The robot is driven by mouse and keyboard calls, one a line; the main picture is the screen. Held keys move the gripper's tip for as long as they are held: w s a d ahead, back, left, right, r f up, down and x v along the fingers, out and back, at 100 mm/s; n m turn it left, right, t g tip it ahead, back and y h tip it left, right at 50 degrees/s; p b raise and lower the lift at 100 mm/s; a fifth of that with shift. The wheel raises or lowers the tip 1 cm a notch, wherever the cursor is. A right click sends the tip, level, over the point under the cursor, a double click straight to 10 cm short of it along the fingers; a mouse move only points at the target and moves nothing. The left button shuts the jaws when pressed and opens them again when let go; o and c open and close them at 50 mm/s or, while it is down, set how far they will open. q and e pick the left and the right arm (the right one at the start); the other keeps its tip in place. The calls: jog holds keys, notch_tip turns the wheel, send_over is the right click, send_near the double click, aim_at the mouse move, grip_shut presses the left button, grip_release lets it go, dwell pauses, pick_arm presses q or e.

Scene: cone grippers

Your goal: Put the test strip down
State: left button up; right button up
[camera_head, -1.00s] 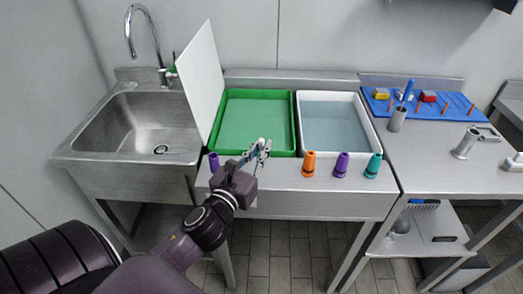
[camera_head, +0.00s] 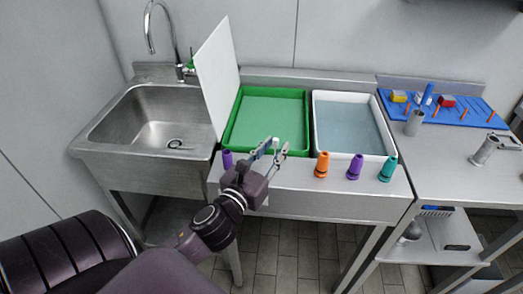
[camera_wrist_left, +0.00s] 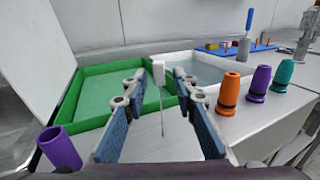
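The test strip, a small white block with a thin stem, shows between the fingers of my left gripper in the left wrist view (camera_wrist_left: 159,73); its stem points down towards the steel table (camera_wrist_left: 170,148). In the head view it is a white speck (camera_head: 276,143) between the fingertips. My left gripper (camera_head: 277,149) is over the front of the table, before the green tray (camera_head: 233,118). Its fingers stand apart, with gaps visible on both sides of the strip. I cannot tell what the strip rests on. My right gripper is not in view.
A purple cone (camera_head: 227,160) stands left of the gripper. Orange (camera_head: 322,164), purple (camera_head: 355,167) and teal (camera_head: 388,168) cones stand to the right. Behind are a white water-filled tray (camera_head: 390,137) and an upright white board (camera_head: 217,75). A sink (camera_head: 150,120) is left.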

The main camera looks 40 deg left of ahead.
pick_arm(q)
jog(key=s+d+b, duration=0.1)
jog(key=s, duration=1)
jog(key=shift+d, duration=0.35)
